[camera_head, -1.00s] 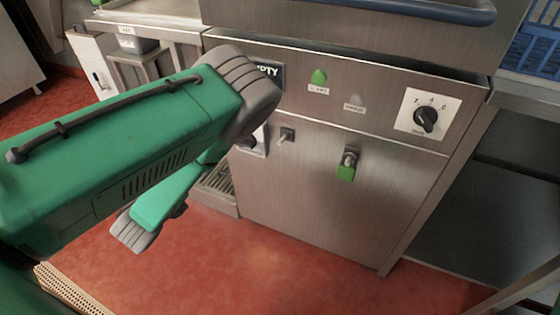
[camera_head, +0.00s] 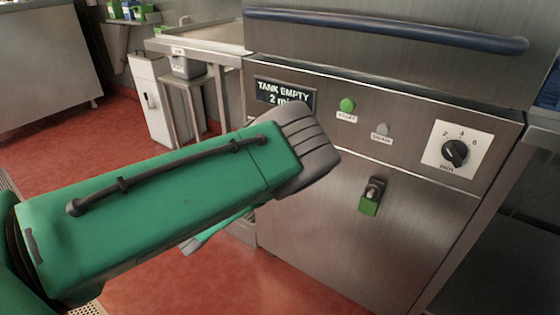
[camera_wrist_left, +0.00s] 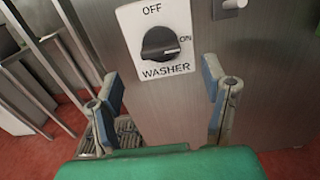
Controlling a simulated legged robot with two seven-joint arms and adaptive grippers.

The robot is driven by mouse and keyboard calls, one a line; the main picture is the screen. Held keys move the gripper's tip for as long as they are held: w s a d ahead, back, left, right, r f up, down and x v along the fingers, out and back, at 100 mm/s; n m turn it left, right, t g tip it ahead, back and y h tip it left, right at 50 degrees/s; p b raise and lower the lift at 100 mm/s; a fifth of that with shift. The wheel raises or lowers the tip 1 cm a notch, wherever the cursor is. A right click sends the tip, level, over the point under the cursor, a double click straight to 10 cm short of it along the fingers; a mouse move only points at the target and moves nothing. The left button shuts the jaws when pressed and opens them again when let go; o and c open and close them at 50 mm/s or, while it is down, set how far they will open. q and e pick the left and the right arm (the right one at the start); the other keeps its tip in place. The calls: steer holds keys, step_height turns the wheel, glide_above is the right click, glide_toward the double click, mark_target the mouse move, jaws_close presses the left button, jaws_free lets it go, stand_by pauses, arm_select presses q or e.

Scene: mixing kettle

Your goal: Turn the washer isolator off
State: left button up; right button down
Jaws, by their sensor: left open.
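The washer isolator (camera_wrist_left: 160,43) is a black rotary knob on a white plate marked OFF, ON and WASHER, in the left wrist view. Its pointer mark faces right, towards ON. My left gripper (camera_wrist_left: 165,100) is open, its two blue-padded fingers spread below and to either side of the plate, apart from the knob. My right gripper is not in view.
The steel washer front carries a TANK EMPTY sign (camera_head: 285,95), a green start button (camera_head: 347,105), a grey button (camera_head: 382,130), a timer dial (camera_head: 455,153) and a green-tagged key switch (camera_head: 371,196). A blue handle bar (camera_head: 390,29) runs above. Red floor lies left.

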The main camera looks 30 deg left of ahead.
arm_select(q)
steer(key=w+b, duration=0.2)
steer(key=w, duration=0.6)
steer(key=shift+d, duration=0.15)
steer(key=shift+d+n, duration=0.15)
steer(key=shift+n, duration=0.15)
steer(key=shift+s+d+r+p, duration=0.2)
steer(key=shift+d+r+p, duration=0.1)
steer(key=shift+p, duration=0.1)
steer(key=shift+a, duration=0.1)
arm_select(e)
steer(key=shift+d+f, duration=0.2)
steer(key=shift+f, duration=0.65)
arm_select(q)
steer(key=shift+a+f, duration=0.1)
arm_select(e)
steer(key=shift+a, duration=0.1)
